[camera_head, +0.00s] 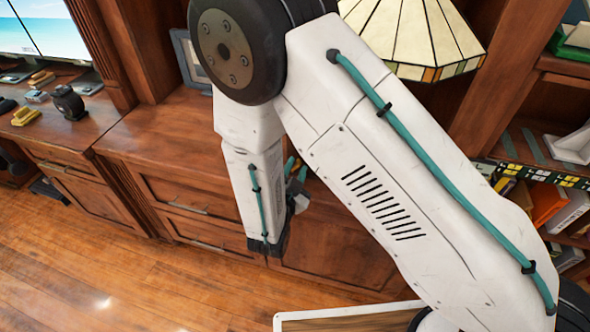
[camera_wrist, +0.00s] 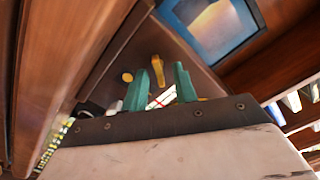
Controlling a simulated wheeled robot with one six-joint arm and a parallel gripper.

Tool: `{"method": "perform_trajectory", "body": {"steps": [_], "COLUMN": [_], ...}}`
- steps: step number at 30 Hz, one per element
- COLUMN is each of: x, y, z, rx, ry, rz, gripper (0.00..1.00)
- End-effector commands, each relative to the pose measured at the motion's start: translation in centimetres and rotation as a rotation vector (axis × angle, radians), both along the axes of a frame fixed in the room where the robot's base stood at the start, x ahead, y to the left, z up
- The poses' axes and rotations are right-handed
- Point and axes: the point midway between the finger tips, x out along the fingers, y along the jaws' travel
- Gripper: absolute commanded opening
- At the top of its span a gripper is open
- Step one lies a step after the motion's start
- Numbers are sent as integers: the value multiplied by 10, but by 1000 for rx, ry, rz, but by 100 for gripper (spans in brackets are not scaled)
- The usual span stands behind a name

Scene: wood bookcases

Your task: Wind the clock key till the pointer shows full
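In the wrist view, my gripper (camera_wrist: 161,70) has its two teal fingers apart with a gap between them. A yellow, brass-like piece (camera_wrist: 157,70), possibly the clock key, shows in that gap near the fingertips; I cannot tell whether either finger touches it. A white face with a red line (camera_wrist: 162,98), possibly the clock's dial and pointer, shows low between the fingers, mostly hidden by them and my gripper body. A smaller yellow knob (camera_wrist: 127,77) is left of the fingers. In the head view, my gripper (camera_head: 296,170) is partly behind my arm, in front of the wood cabinet; no clock is visible there.
A framed picture (camera_head: 187,60) stands on the cabinet top (camera_head: 150,130); a blue picture (camera_wrist: 212,28) shows close by in the wrist view. A stained-glass lamp (camera_head: 415,35) is behind my arm. A black object (camera_head: 68,102) sits left. Shelves with books (camera_head: 560,210) are right. Lower-left floor is clear.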

Motion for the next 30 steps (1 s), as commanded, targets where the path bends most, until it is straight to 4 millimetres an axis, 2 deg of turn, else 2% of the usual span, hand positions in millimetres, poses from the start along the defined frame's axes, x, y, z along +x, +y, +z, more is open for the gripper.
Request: {"method": "perform_trajectory", "body": {"steps": [5,6,9,20,30], "x": [0,0,0,0,-1], "y": [0,0,0,0,0], "z": [0,0,0,0,-1], "rx": [0,0,0,22,203], "ry": [0,0,0,-8,-73], "rz": [0,0,0,0,1], "gripper": [28,25,0,0,0]}}
